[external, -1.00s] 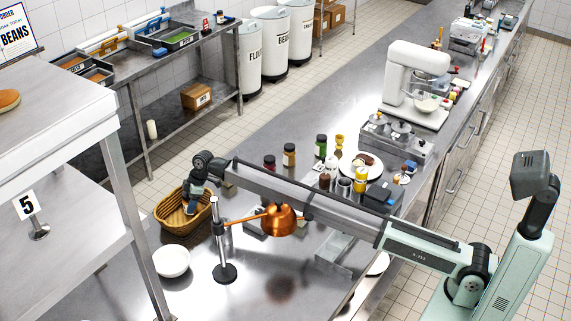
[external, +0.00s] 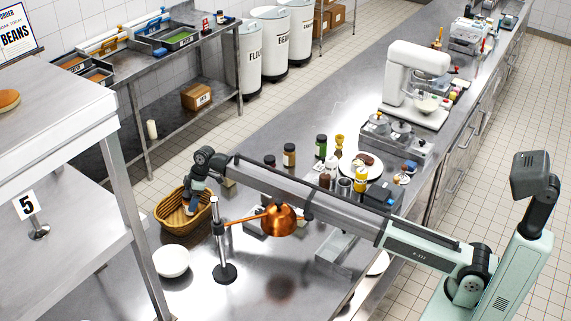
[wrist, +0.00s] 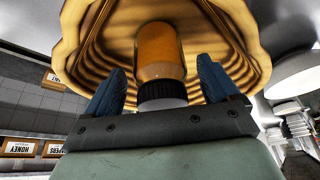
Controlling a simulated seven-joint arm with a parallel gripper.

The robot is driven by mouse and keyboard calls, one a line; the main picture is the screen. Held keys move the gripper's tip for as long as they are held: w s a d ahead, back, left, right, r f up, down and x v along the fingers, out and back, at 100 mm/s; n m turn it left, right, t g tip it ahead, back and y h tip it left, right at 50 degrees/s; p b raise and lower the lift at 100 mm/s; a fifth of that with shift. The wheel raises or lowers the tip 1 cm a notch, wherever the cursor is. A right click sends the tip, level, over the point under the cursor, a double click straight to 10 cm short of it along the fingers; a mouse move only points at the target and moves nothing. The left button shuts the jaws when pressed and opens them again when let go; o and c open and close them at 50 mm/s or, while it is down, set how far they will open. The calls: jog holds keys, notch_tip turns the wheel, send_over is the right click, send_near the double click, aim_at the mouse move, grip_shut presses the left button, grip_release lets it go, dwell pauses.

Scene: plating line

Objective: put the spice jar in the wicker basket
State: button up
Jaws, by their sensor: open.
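The wicker basket (external: 170,222) stands on the steel counter at the left, next to the lamp stand. My gripper (external: 192,208) points down into it in the external view. In the wrist view the basket's ribbed wall (wrist: 85,50) surrounds the top of the picture. The spice jar (wrist: 160,48), with orange contents and a black lid, is inside the basket, its lid toward my gripper. My gripper's two blue fingers (wrist: 162,78) are open on either side of it, with gaps visible. The jar is hidden in the external view.
A copper heat lamp (external: 278,220) on a chrome stand (external: 219,240) is close right of the basket, beneath my arm. A white bowl (external: 171,261) sits in front of the basket. Several jars and bottles, including a brown one (external: 289,156), stand behind my arm.

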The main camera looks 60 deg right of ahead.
jog(key=v, duration=1)
